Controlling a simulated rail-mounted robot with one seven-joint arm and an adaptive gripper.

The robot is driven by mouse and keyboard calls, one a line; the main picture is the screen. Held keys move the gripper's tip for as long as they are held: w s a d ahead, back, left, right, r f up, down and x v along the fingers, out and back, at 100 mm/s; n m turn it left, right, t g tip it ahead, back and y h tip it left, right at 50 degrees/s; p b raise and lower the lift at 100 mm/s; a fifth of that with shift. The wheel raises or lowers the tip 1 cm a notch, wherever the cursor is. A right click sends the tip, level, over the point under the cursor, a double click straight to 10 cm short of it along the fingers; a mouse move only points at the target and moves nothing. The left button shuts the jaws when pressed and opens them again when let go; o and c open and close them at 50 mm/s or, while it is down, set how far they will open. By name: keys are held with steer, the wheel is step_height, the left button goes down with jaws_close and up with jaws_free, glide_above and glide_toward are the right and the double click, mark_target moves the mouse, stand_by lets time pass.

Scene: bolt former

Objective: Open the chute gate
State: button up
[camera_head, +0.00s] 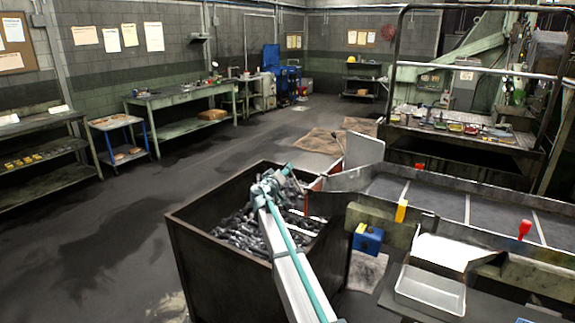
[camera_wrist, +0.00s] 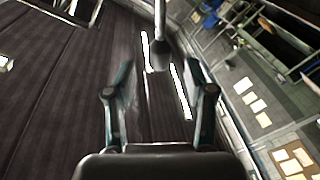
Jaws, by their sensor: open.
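The chute (camera_head: 447,203) is a long dark trough with pale cross strips at the right of the head view. A pale upright plate (camera_head: 363,150) stands at its left end near the bin; I cannot tell for sure whether it is the gate. My gripper (camera_head: 270,184) is over the bin in the head view, small and hard to make out. In the wrist view my gripper (camera_wrist: 158,85) is open. A grey rod with a dark knob (camera_wrist: 160,56) shows between and beyond the fingers; I cannot tell what it belongs to or whether it touches them.
A dark open bin (camera_head: 212,262) full of metal bolts stands below my arm. A yellow handle (camera_head: 401,211), a red handle (camera_head: 525,228), a blue box (camera_head: 367,238) and a pale metal tray (camera_head: 430,290) are at the right. The floor at left is clear.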

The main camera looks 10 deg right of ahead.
steer(key=p+x, duration=0.1)
steer(key=x, duration=0.3)
steer(key=shift+w+d, duration=0.1)
steer(key=shift+w, duration=0.3)
jaws_close()
